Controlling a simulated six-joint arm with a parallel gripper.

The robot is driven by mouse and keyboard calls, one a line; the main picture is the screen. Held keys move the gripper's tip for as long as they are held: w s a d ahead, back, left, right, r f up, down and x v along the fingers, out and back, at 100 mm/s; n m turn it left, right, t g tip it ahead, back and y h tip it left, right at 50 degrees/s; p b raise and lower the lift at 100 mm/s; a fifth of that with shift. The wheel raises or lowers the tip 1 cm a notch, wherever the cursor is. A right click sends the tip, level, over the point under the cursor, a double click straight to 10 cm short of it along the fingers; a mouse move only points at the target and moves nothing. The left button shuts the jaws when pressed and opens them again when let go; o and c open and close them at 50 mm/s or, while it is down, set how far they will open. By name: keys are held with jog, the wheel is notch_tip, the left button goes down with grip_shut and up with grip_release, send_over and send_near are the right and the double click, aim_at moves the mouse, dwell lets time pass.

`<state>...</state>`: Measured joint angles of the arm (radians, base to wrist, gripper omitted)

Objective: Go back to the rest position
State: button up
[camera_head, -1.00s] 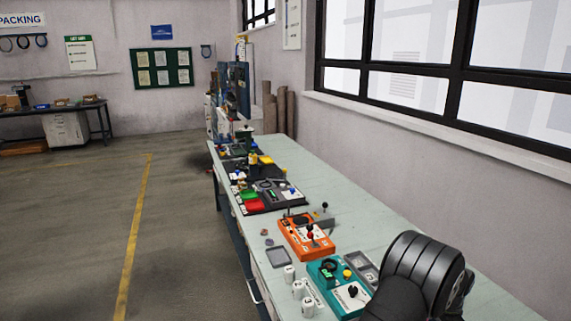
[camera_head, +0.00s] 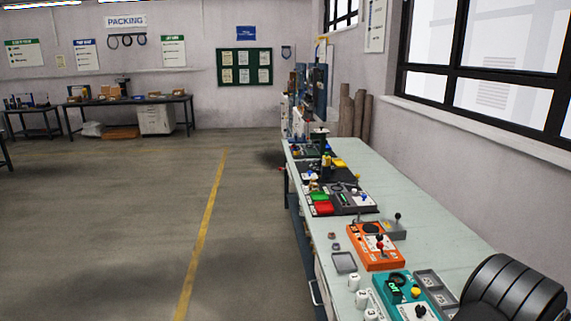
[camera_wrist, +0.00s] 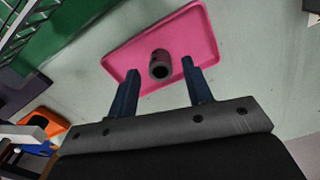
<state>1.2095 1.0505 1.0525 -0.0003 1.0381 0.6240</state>
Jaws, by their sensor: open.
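My gripper (camera_wrist: 160,72) shows in the wrist view with its two dark blue fingers apart and nothing held between them. Beyond the fingertips a pink tray (camera_wrist: 119,62) lies on a pale grey-green surface. A short dark grey tube (camera_wrist: 160,64) with a round open end is seen on the tray, in the picture between the two fingertips. I cannot tell how far the fingers are above it. My gripper is not visible in the head view; only a dark ribbed part of my arm shows at its lower right.
A long workbench (camera_head: 440,224) runs along the window wall. It bears an orange box (camera_head: 374,258), a teal box (camera_head: 395,285), a grey tray (camera_head: 344,262) and white cylinders. In the wrist view, green and orange objects (camera_wrist: 42,122) lie at the left. Floor left of the bench is clear.

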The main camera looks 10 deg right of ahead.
jog(key=shift+f, duration=0.95)
notch_tip(320, 180, up, 12)
jog(key=f, duration=0.1)
notch_tip(320, 180, down, 11)
jog(key=shift+f, duration=0.1)
notch_tip(320, 180, up, 4)
jog(key=s+a+r, duration=0.2)
jog(key=s+r, duration=0.5)
jog(key=s, duration=0.4)
jog(key=w+a+r+n, duration=0.15)
jog(key=w+a, duration=0.25)
jog(key=w, duration=0.4)
jog(key=w+a+n, duration=0.2)
jog(key=w+a, duration=0.3)
jog(key=w, duration=0.3)
jog(key=w+a+r+n, duration=0.15)
jog(key=w+a, duration=0.25)
jog(key=w, duration=0.4)
jog(key=w+a+n, duration=0.3)
jog(key=w+a, duration=0.4)
jog(key=a, duration=0.4)
jog(key=w+a+r+n, duration=0.1)
jog(key=w+a+n, duration=0.2)
jog(key=w+a, duration=0.5)
jog(key=a, duration=0.3)
jog(key=shift+w+a+n, duration=0.15)
jog(key=shift+w+n, duration=0.1)
jog(key=shift+n, duration=0.05)
jog(key=shift+r, duration=0.1)
